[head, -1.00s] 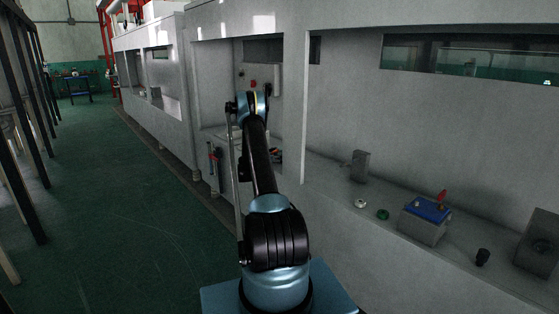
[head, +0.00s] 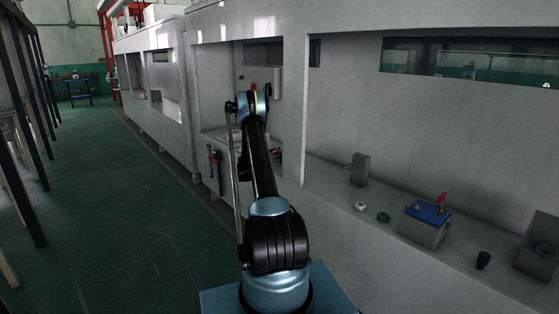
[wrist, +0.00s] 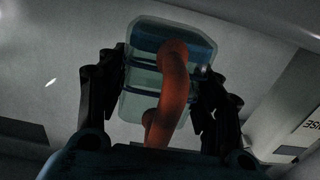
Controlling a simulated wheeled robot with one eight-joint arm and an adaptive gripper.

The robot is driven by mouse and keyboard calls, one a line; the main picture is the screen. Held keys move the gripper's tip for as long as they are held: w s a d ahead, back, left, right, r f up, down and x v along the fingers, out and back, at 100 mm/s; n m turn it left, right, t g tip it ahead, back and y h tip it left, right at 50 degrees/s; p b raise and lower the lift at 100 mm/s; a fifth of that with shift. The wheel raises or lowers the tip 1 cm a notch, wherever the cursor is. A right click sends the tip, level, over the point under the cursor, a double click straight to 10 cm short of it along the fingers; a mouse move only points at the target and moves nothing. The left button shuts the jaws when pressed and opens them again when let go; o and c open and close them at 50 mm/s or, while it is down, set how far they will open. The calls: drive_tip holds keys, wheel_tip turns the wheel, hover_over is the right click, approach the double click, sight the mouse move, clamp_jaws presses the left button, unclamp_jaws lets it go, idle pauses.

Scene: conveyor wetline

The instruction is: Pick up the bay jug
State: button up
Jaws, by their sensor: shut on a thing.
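The bay jug (wrist: 144,80) fills the middle of the wrist view. It is a clear, bluish container with a curved orange-red handle (wrist: 173,90) facing the camera. My gripper (wrist: 164,92) has its black fingers on both sides of the jug, shut on it. In the head view my arm reaches forward to the bay opening in the grey machine. My gripper and the jug are largely hidden behind the arm there. I cannot tell from these frames whether the jug touches a surface.
A long grey machine (head: 350,110) runs along the right. The green floor (head: 120,215) on the left is clear; dark posts stand at the far left.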

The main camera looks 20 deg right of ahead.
wheel_tip(320, 180, up, 8)
idle(0.8)
drive_tip(key=s+a+r+n+t+y, duration=0.2)
drive_tip(key=a+n+t+y, duration=0.3)
drive_tip(key=a, duration=1.1)
drive_tip(key=s+a+r+n+t+y, duration=0.2)
drive_tip(key=a+n+t+y, duration=0.4)
drive_tip(key=a+n+y, duration=0.3)
drive_tip(key=shift+s+a+r+t+y, duration=0.5)
drive_tip(key=shift+a+y, duration=1)
drive_tip(key=shift+a, duration=1.9)
drive_tip(key=shift+s+f, duration=0.15)
drive_tip(key=shift+a, duration=0.15)
